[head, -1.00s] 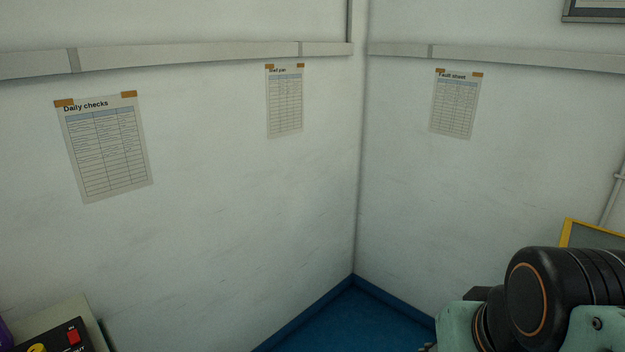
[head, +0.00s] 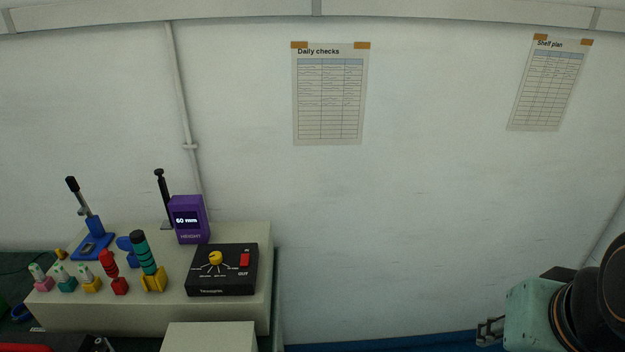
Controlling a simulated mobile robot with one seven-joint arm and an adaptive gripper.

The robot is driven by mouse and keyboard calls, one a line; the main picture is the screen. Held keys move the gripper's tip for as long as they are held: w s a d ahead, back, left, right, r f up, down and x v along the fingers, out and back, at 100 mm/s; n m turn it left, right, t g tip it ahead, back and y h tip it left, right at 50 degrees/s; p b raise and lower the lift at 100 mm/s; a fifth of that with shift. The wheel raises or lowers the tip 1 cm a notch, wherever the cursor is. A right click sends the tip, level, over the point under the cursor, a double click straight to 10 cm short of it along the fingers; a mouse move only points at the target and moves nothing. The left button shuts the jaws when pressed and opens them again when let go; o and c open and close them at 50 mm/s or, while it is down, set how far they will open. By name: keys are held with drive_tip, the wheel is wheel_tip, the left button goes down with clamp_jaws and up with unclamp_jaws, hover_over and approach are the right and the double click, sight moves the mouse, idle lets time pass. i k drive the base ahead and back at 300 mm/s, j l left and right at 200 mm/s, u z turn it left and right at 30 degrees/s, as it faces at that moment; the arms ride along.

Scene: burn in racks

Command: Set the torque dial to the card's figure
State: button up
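A black control box (head: 237,284) sits on a pale bench-top block at the left. It has a yellow round dial (head: 215,258) with a fan of scale marks and a red switch (head: 244,260). Its front label and scale figures are too small to read surely, and I cannot tell where the dial points. No card with a torque figure is readable; two paper sheets hang on the wall, "Daily checks" (head: 330,95) and "Shelf plan" (head: 550,85). My arm is at the lower right, far from the box. A small grey metal part, perhaps my gripper (head: 490,331), shows there; its fingers are unclear.
A purple height display (head: 189,220) reads 60 mm behind the box. A green-banded handle in a yellow stand (head: 150,268), a red tool (head: 114,272) and a blue lever press (head: 92,245) stand left of it. A pale box (head: 210,338) is in front.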

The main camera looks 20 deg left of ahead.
sight(216, 257)
drive_tip(key=i+u, duration=0.2)
drive_tip(key=u, duration=0.15)
drive_tip(key=i+u, duration=0.2)
drive_tip(key=u, duration=0.15)
drive_tip(key=i+l+u, duration=0.1)
drive_tip(key=u, duration=0.3)
drive_tip(key=i, duration=0.1)
